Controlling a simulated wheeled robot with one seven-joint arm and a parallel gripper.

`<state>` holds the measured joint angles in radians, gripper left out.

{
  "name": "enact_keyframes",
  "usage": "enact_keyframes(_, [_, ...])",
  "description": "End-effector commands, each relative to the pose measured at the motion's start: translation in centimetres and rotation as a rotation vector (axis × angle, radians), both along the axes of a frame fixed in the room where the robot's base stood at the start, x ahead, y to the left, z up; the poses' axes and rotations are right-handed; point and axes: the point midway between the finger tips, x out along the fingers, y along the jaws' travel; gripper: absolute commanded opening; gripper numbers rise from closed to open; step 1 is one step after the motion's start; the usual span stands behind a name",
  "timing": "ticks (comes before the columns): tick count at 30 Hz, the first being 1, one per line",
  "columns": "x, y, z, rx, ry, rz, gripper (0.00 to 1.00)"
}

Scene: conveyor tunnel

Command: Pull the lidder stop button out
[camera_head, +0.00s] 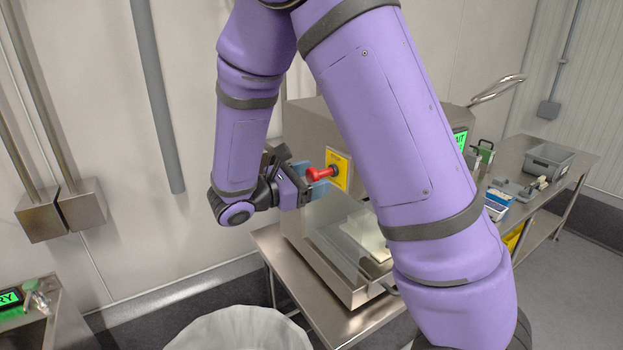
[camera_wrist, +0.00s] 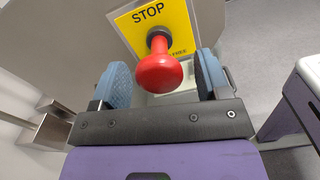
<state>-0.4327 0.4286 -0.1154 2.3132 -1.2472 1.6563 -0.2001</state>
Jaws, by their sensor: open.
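In the wrist view the red button (camera_wrist: 159,74) is in the middle, and the yellow plate (camera_wrist: 168,27) reads STOP. My gripper (camera_wrist: 160,85) is open, with one blue fingertip on each side of the button. Gaps show between the button and both fingertips.
The lidder stands on a steel table (camera_head: 345,325). A white-lined bin (camera_head: 240,330) is at the bottom. A second table at the right bears a grey crate (camera_head: 548,160). Steel boxes (camera_head: 62,210) are on the left wall. My arm covers much of the lidder's front.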

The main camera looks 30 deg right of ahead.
Motion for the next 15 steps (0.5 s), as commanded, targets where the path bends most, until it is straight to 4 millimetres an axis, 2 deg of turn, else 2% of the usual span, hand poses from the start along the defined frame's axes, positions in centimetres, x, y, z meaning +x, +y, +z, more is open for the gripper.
enact_keyframes(5, [0.1, 1.2, 0.0, -0.001, -0.001, 0.003, 0.69])
enact_keyframes(15, [0.1, 7.4, 0.0, 0.0, -0.001, 0.004, 0.69])
